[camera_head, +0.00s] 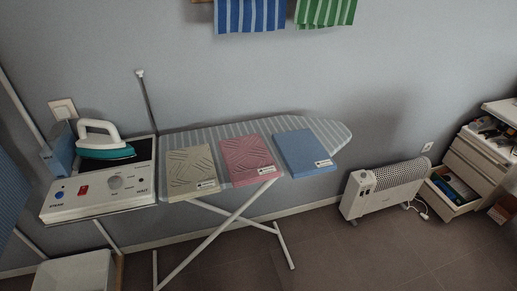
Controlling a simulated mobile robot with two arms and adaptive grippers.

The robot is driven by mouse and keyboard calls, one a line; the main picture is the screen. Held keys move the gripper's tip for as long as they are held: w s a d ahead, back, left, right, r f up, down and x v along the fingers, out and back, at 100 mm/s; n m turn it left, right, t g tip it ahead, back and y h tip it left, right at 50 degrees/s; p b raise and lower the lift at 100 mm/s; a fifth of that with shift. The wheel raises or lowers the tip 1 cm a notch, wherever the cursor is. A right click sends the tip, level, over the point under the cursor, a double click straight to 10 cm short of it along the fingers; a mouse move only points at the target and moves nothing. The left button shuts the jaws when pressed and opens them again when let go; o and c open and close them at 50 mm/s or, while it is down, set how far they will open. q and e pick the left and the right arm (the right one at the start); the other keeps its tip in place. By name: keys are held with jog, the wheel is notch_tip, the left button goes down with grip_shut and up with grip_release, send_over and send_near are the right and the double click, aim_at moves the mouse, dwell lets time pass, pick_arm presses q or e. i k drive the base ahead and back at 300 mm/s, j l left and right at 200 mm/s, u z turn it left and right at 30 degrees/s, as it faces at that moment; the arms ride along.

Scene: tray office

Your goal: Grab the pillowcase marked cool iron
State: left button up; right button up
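Three flat folded cloths lie side by side on a striped ironing board. The beige one (190,167) is at the left, the pink one (247,155) in the middle and the blue one (298,150) at the right. Each has a small white label near its front right corner; the print is too small to read, so I cannot tell which is marked cool iron. Neither of my grippers is in view.
The ironing board (331,129) stands against the wall. A teal and white iron (104,146) rests on a control unit (105,203) at its left. A white heater (362,201) and an open drawer (449,205) are at right. Floor in front is clear.

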aim_at(303, 154)
jog(key=i+l+u, duration=0.15)
jog(key=l+u, duration=0.25)
jog(key=i+l+u, duration=0.15)
jog(key=l+u, duration=1.1)
